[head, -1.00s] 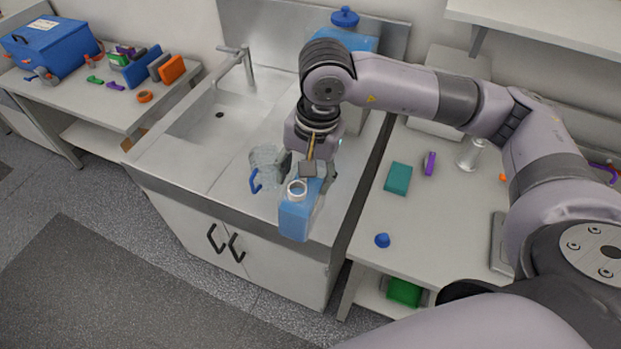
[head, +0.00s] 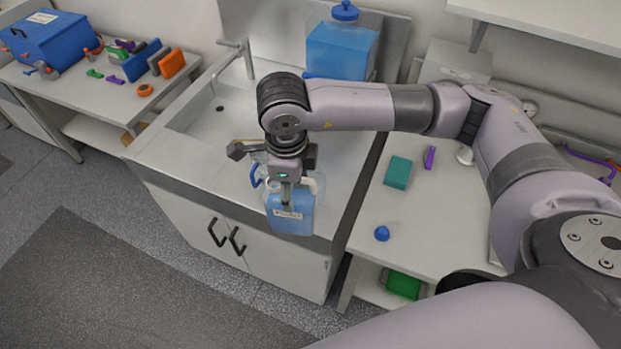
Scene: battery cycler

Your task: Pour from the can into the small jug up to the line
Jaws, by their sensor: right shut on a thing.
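The blue can (head: 291,222), with a white label on its side, is in my right gripper (head: 287,192) above the front edge of the sink counter. That gripper is shut on the can's upper part and hides some of it. The can looks close to upright. The clear small jug (head: 257,171) with a blue handle stands on the counter just behind and left of the can, mostly hidden by my gripper and wrist. Its line and any liquid level cannot be made out. My left gripper is not in view.
A sink with a tap (head: 236,62) lies behind and left. A large blue-filled container (head: 341,52) stands at the back. On the right bench (head: 363,218) are a blue cap (head: 382,233), a teal block (head: 398,172) and a purple piece (head: 430,157).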

